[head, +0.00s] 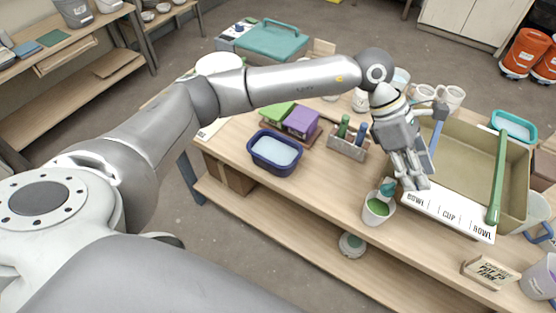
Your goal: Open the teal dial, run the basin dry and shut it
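A small teal piece that looks like the dial (388,189) shows at the left front corner of a tan basin (517,190), just above a white cup (368,216) with green inside. My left gripper (410,183) points down over that corner, just right of the teal piece. I cannot tell whether it touches it, or whether its fingers are open or shut. The gripper hides part of the basin's left end. A white strip marked BOWL, CUP, BOWL (446,215) runs along the basin's front. My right gripper is not in view.
A blue tub (263,162) of pale liquid and a wooden caddy (347,149) stand to the left. A sign block (490,272) is at front right. A bowl (351,246) sits below the tabletop.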

